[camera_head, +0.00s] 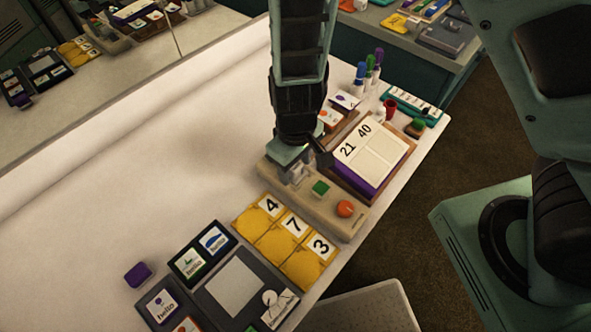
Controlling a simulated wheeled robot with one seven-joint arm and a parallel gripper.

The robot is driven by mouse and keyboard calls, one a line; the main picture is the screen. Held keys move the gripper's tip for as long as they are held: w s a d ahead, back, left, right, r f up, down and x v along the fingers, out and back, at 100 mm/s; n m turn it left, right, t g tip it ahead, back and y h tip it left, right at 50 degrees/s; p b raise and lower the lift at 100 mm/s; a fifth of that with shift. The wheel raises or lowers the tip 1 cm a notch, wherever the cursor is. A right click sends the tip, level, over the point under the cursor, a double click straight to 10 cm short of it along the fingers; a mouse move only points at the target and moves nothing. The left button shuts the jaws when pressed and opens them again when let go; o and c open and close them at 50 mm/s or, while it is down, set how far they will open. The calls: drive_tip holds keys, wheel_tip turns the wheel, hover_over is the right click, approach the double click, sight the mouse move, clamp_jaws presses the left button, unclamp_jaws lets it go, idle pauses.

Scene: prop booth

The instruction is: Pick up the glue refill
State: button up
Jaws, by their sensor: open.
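I cannot tell for sure which thing is the glue refill. My gripper (303,170) points down over the left end of a light wooden board (325,211). A small pale, clear-looking piece (297,175) shows right under it, partly hidden by my gripper; I cannot tell whether they touch. A green cube (320,188) and an orange round piece (346,208) sit on the same board. My gripper is open, and its fingertips are hard to make out.
A tray with number cards (380,156) stands right of the board. Yellow number holders (285,242) and dark card frames (201,253) lie in front. A purple block (138,274) sits at left. Capped tubes (368,70) stand behind. The white tabletop (150,190) is clear at left.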

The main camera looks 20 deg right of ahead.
drive_tip(key=shift+f, duration=0.2)
drive_tip(key=c, duration=0.8)
